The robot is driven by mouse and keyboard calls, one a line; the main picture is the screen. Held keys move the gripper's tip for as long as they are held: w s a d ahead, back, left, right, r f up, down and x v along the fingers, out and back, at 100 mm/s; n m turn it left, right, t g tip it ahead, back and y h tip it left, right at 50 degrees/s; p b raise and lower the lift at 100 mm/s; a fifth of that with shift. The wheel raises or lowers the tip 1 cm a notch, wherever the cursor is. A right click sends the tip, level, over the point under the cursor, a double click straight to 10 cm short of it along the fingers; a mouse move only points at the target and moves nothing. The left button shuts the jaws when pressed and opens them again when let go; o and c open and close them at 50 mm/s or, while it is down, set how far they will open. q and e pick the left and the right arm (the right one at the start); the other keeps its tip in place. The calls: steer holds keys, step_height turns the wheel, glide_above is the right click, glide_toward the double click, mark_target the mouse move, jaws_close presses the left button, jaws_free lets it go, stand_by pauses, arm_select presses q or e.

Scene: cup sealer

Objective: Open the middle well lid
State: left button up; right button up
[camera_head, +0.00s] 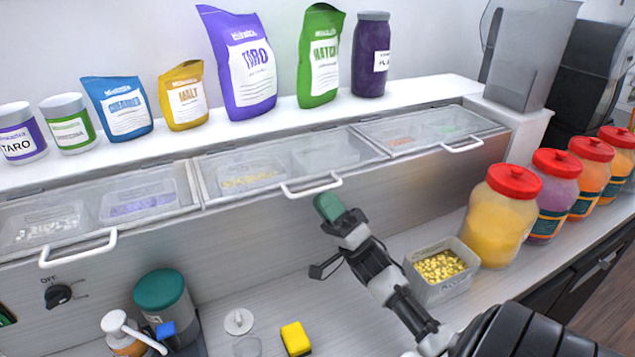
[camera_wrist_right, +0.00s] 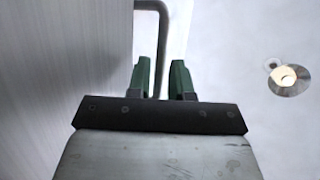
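The middle well lid (camera_head: 285,166) is a clear panel in a metal frame, lying shut over its compartments. Its white bar handle (camera_head: 312,187) sticks out at the front edge. My right gripper (camera_head: 328,206) has green fingertips and is just below and in front of this handle. In the right wrist view, the two green fingers (camera_wrist_right: 163,82) stand apart, and the handle bar (camera_wrist_right: 162,45) runs down into the gap between them. I cannot tell whether either finger touches the bar. My left gripper is not in the head view.
A left lid (camera_head: 100,205) and a right lid (camera_head: 425,130) flank the middle one, both shut. Bags and jars stand on the shelf behind. A bin of yellow pieces (camera_head: 440,268) and red-capped jars (camera_head: 503,215) stand right of my arm. A yellow sponge (camera_head: 295,338) lies below.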

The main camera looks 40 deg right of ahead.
mark_target(318, 189)
steer(key=shift+p+x, duration=0.4)
steer(key=shift+x, duration=1.2)
steer(key=shift+c, duration=0.2)
jaws_close()
